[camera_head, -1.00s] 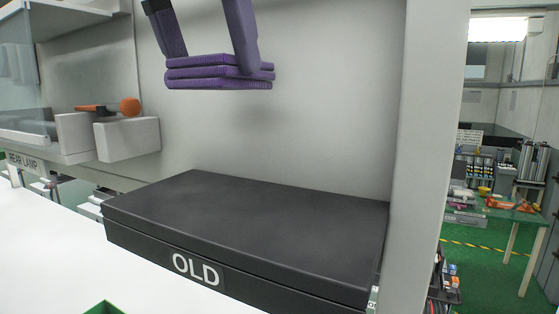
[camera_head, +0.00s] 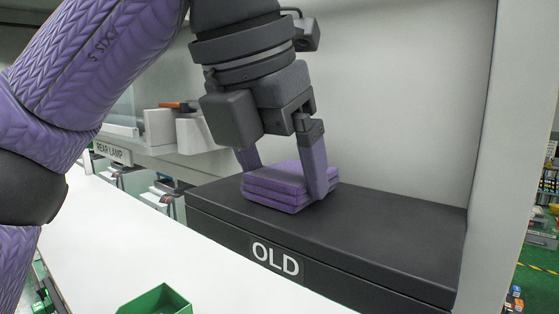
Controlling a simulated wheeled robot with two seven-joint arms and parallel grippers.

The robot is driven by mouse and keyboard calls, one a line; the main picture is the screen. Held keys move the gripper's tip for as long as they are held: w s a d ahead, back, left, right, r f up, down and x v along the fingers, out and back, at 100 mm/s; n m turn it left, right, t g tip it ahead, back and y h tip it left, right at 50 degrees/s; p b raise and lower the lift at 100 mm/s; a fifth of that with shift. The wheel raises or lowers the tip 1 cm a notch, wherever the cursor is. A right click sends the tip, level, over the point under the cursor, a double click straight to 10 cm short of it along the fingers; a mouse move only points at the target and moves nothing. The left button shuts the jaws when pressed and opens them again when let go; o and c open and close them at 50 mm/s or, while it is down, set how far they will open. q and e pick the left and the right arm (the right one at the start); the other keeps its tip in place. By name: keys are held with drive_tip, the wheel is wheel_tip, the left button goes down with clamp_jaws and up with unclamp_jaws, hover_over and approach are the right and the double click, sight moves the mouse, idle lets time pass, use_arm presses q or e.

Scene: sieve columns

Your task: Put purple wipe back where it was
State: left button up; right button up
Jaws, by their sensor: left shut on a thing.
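The purple wipe (camera_head: 275,190) is a folded, layered stack at the left part of the black box marked OLD (camera_head: 390,236). My left gripper (camera_head: 285,180) comes down from above with its purple fingers on either side of the wipe, shut on it. The wipe looks flat and at or just above the box's top; I cannot tell whether it bears on it. My right gripper is not in view.
A white wall stands behind the box and a white post (camera_head: 490,180) at its right. A white table (camera_head: 120,235) lies in front, with a green open container (camera_head: 156,302) at the bottom. A shelf labelled REAR LAMP (camera_head: 113,152) is at the left.

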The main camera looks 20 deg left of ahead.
use_arm(q)
drive_tip(key=o, duration=0.8)
drive_tip(key=shift+a+f, duration=0.1)
drive_tip(key=shift+v, duration=6.15)
